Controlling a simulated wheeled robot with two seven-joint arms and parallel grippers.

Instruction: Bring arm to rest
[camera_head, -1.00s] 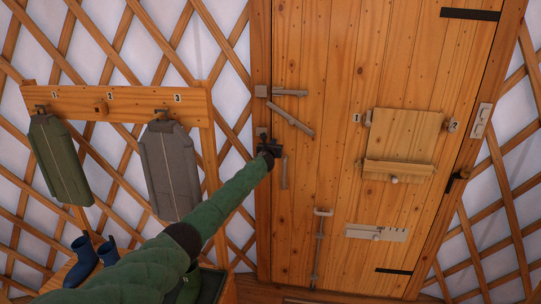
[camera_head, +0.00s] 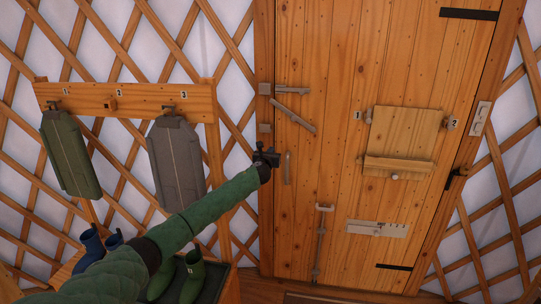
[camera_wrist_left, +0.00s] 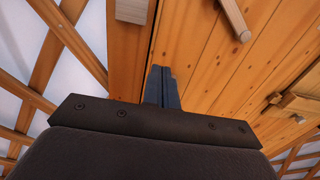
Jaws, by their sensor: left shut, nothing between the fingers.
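My left arm, in a green sleeve, reaches in from the lower left of the head view. Its dark gripper (camera_head: 266,157) is shut and empty, in front of the left edge of the wooden door (camera_head: 335,150). The pale upright door handle (camera_head: 287,168) is just to its right, with a gap between them. In the left wrist view the shut fingers (camera_wrist_left: 162,88) point at the door edge and frame, holding nothing. My right gripper is in no view.
A peg rail (camera_head: 135,100) on the left holds a green vest (camera_head: 70,155) and a grey vest (camera_head: 176,165). Blue boots (camera_head: 92,243) and green boots (camera_head: 192,277) stand below. The door carries a latch bar (camera_head: 293,116), a bolt (camera_head: 319,245) and a fold-down shelf (camera_head: 398,166).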

